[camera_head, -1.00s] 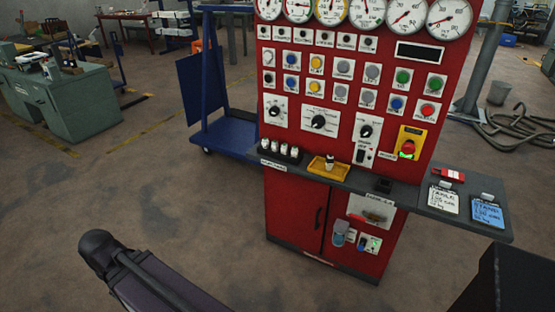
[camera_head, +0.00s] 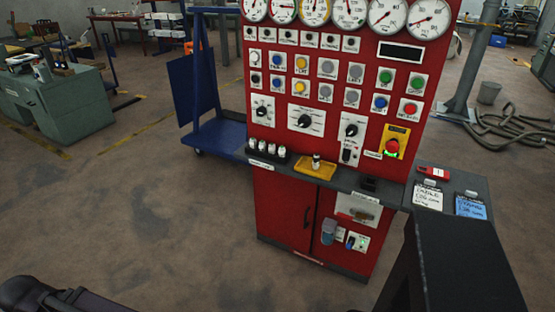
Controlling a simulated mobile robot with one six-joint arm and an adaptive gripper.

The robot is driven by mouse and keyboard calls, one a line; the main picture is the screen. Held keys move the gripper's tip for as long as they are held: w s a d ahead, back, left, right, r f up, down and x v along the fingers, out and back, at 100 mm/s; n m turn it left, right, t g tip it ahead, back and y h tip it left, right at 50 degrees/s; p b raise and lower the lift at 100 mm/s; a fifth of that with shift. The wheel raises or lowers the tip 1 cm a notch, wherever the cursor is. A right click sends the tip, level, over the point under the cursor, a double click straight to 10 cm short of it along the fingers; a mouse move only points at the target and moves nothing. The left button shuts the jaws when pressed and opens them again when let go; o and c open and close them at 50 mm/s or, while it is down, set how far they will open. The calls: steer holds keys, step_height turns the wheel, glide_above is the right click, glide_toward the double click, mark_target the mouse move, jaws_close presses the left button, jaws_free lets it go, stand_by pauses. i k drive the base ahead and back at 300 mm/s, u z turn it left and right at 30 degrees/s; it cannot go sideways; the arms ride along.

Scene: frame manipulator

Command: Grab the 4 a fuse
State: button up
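Several small white fuses (camera_head: 268,149) stand upright in a dark holder (camera_head: 281,158) at the left end of the grey shelf on the red control panel. One more fuse-like piece (camera_head: 316,161) stands in a yellow tray (camera_head: 315,170) right of the holder. The ratings on the fuses are too small to read, so I cannot tell which is the 4 A one. My gripper does not clearly show. Dark parts of my own body fill the lower right and lower left corners.
The red panel (camera_head: 262,198) carries gauges, buttons and knobs above the shelf. Two clipboards and a red item (camera_head: 433,172) lie on the shelf's right side. A blue cart (camera_head: 222,138) stands left of the panel. The floor in front and to the left is clear.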

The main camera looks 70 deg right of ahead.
mark_target(282, 151)
steer(key=u, duration=0.1)
steer(key=k, duration=1.7)
steer(key=z, duration=2.1)
steer(key=i, duration=0.4)
steer(key=u, duration=0.45)
